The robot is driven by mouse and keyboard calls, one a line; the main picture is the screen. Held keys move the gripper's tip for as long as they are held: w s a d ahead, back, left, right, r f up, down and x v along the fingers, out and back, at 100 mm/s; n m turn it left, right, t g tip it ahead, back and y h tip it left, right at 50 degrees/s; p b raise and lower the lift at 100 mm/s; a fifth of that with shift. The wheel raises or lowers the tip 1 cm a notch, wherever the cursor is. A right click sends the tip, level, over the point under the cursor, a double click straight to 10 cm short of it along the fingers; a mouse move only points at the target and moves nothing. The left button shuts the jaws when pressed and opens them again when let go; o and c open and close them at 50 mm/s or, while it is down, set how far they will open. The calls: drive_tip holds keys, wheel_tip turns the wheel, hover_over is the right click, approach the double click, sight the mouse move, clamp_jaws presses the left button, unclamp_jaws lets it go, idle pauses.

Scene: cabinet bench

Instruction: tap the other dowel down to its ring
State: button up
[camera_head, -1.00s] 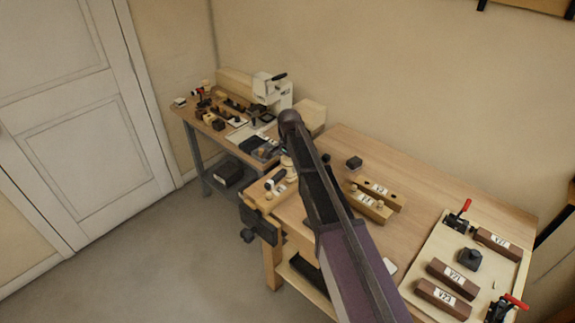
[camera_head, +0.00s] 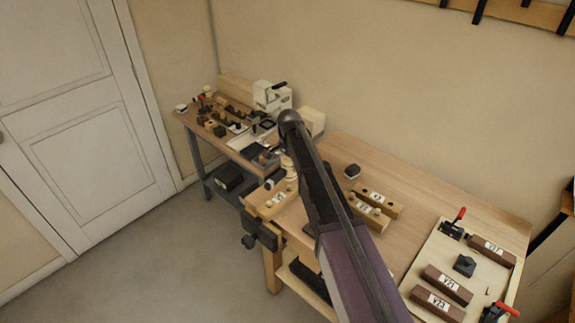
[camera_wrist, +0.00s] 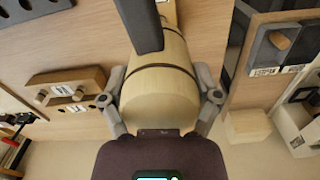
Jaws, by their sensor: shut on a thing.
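My gripper (camera_wrist: 160,100) is shut on a pale wooden cylinder with dark bands (camera_wrist: 160,92), which looks like a mallet head. A dark bar (camera_wrist: 140,25) crosses its upper end. In the head view my arm hides most of the gripper, and the mallet head (camera_head: 274,179) shows just above the vise block. A pale block (camera_head: 262,211) with a white label sits by the dark vise (camera_head: 262,232) at the near bench's left end. Short dowels (camera_head: 267,203) stand up from it; their rings are too small to make out. In the wrist view the held cylinder hides this block.
Two labelled wooden blocks (camera_head: 370,219), one with pegs, lie right of my arm, with a small dark block (camera_head: 352,171) behind. A tray (camera_head: 437,262) with brown blocks and red-handled clamps is at right. A cluttered second bench (camera_head: 235,140) stands behind left.

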drive_tip(key=shift+r+p, duration=0.8)
drive_tip(key=shift+r, duration=0.35)
drive_tip(key=shift+f, duration=0.15)
